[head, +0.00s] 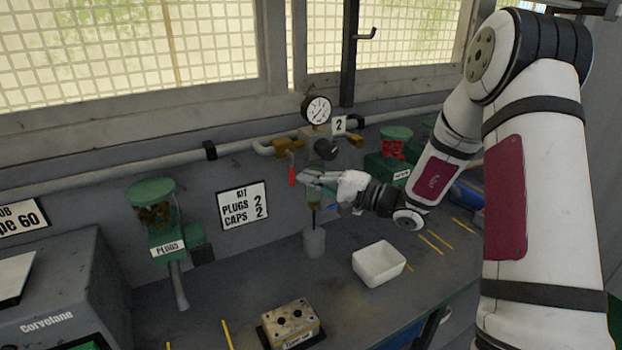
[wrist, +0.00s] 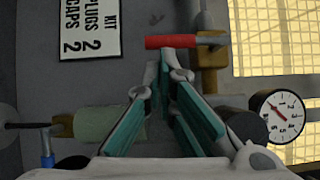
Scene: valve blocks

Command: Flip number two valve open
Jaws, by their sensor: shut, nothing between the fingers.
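The number two valve is a brass body (head: 287,146) on the wall pipe, with a red lever handle (head: 292,172) hanging down from it, across the pipe. A white tag (head: 339,125) reading "2" is to its right, beside the gauge. In the wrist view, the red handle (wrist: 182,41) lies just beyond my fingertips and the brass body (wrist: 210,68) is to the right. My gripper (head: 304,177) is shut and empty, its tips close to the handle's right side in the head view. Whether they touch it is unclear. The wrist view shows the green-padded fingers (wrist: 167,58) converging.
A round gauge (head: 317,110) stands above the pipe. A kit sign (head: 243,205) and green plugs dispenser (head: 152,210) are to the left. A grey cylinder (head: 314,242), white bin (head: 379,263) and drilled block (head: 291,322) are on the bench. Bench space is free between them.

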